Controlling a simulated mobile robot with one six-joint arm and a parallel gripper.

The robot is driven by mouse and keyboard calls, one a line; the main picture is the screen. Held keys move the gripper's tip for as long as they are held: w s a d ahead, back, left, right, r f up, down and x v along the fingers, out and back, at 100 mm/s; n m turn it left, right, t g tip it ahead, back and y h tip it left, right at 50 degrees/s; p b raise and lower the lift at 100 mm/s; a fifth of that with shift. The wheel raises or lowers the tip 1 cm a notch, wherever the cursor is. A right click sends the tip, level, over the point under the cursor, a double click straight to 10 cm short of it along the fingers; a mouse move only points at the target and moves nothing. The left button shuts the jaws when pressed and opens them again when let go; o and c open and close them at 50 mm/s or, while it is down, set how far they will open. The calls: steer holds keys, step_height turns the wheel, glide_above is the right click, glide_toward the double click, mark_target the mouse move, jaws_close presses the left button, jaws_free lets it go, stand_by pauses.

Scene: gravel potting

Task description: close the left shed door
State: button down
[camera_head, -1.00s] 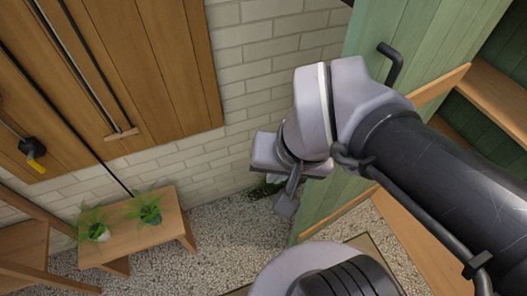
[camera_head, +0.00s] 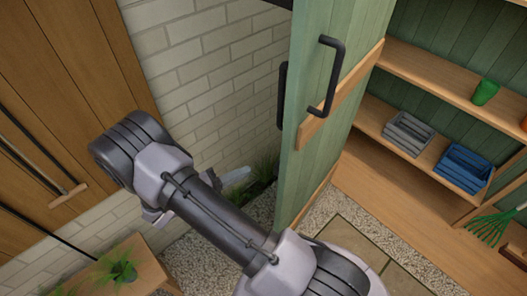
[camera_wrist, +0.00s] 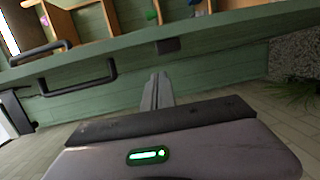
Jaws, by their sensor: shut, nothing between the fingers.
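The left shed door (camera_head: 319,100) is a green plank door standing open in the head view, seen nearly edge-on. It has a black handle (camera_head: 333,76) on its inner face and another black handle (camera_head: 282,92) on the far face. In the wrist view the green door (camera_wrist: 215,75) runs across the picture, with a black handle (camera_wrist: 80,78) at left. My gripper (camera_wrist: 158,84) is shut and empty, pointing toward the door's face; whether it touches cannot be told. In the head view my arm hides most of the gripper, left of the door.
Inside the shed are wooden shelves (camera_head: 450,92) with a grey crate (camera_head: 408,133), a blue crate (camera_head: 462,168) and a green pot (camera_head: 485,92). A brick wall (camera_head: 205,75) is behind my arm. A wooden bench (camera_head: 145,268) with a plant (camera_head: 118,272) stands lower left.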

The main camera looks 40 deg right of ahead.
steer(key=s+d+f+n+t+h+b, duration=0.1)
steer(key=s+d+f+b, duration=0.1)
steer(key=d, duration=0.9)
steer(key=shift+s+f+t+b, duration=0.4)
steer(key=shift+s+b, duration=0.25)
steer(key=shift+s, duration=0.05)
